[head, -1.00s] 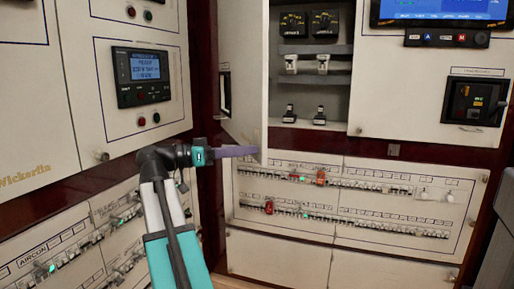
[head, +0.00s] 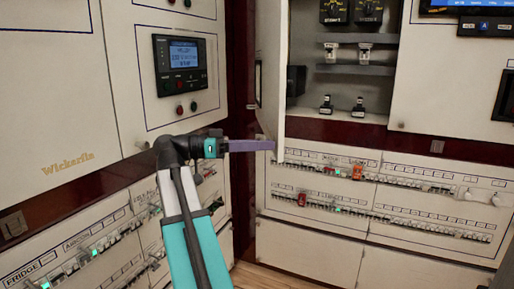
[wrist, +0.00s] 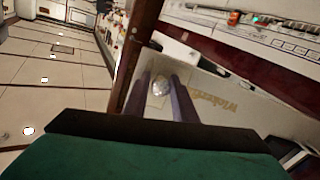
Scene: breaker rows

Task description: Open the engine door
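The engine door appears to be the white hinged door (head: 269,70) in the upper middle of the head view. It stands swung out from its cabinet, hinged on the left and seen nearly edge-on. My gripper (head: 272,145) has purple fingers and reaches to the outer face by the door's lower free corner. In the wrist view, my gripper (wrist: 161,78) has its fingers apart, one on each side of a round metal knob (wrist: 160,88) on a white panel. Visible space separates the fingers; contact with the knob cannot be told.
The open cabinet shows dark shelves (head: 345,70) with switches. Breaker rows (head: 370,195) lie below it. A left cabinet with a display unit (head: 180,65) stands close to my arm.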

